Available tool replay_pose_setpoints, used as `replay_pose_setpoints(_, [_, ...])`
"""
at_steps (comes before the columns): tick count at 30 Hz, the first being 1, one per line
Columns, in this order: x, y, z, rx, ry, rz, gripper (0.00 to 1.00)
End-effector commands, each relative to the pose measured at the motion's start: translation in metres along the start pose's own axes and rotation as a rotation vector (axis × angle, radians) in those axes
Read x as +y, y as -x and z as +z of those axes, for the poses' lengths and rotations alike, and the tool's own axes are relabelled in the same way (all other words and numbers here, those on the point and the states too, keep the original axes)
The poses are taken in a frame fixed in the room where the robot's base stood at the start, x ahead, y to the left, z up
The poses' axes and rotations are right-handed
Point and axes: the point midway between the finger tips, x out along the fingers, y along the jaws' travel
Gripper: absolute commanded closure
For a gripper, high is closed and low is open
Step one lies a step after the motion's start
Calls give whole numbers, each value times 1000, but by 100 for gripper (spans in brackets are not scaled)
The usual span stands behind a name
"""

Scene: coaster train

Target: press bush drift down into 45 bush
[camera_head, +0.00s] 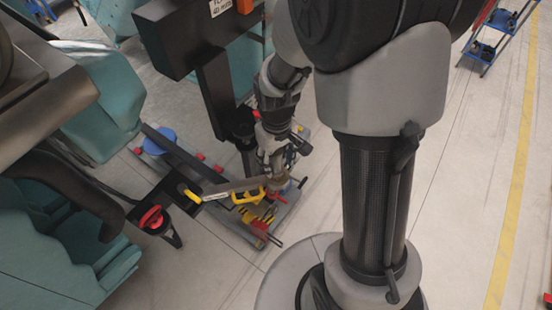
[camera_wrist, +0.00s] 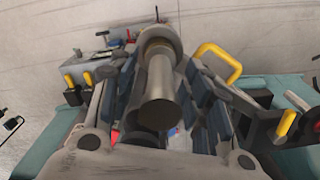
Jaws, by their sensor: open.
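In the wrist view, a grey stepped metal cylinder (camera_wrist: 160,88) stands out between the jaws of my gripper (camera_wrist: 160,112). It looks like the bush drift, but I cannot be sure. The jaws are open on either side of it; I cannot tell whether they touch it. In the head view, my gripper (camera_head: 276,165) is low, among the fixtures beside a black upright. No 45 bush can be made out; the cylinder and jaws hide what lies beneath.
A yellow handle (camera_wrist: 220,62) is close to the right jaw in the wrist view. A black overhead frame (camera_head: 190,35) stands near my arm. Teal seats (camera_head: 85,225) are at left. A grey tray (camera_head: 262,225) with tools is below. Floor at right is open.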

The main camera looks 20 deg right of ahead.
Motion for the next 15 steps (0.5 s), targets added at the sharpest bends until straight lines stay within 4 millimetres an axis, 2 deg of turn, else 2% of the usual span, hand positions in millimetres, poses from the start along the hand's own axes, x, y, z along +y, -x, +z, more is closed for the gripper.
replay_pose_setpoints(11, [0, -6, 0, 0, 0, 0, 55])
replay_pose_setpoints(15, [0, -6, 0, 0, 0, 0, 64])
